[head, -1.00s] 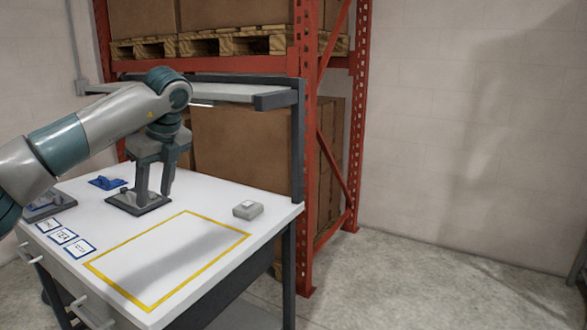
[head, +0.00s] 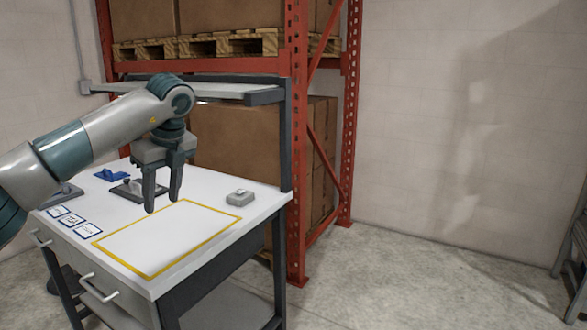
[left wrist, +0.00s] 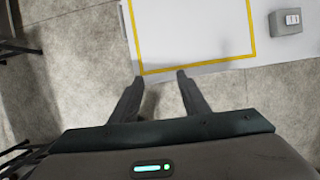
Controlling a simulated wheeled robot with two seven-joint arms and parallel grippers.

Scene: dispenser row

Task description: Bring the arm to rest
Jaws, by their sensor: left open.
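My left gripper (head: 162,205) is open and empty above the white table (head: 105,213). In the head view its fingertips point down near the back left corner of a yellow rectangle (head: 209,257) marked on the top. The left wrist view shows the two fingers (left wrist: 158,80) apart with nothing between them. My left arm comes in from the left and is bent at the elbow. My right gripper does not show.
Dark grey dispensers (head: 125,190) and a blue piece (head: 110,174) stand at the table's back left. A small grey box (head: 240,198) stands at the right. Several cards (head: 73,222) lie front left. A shelf (head: 200,92) overhangs the back. A red rack (head: 297,150) stands behind.

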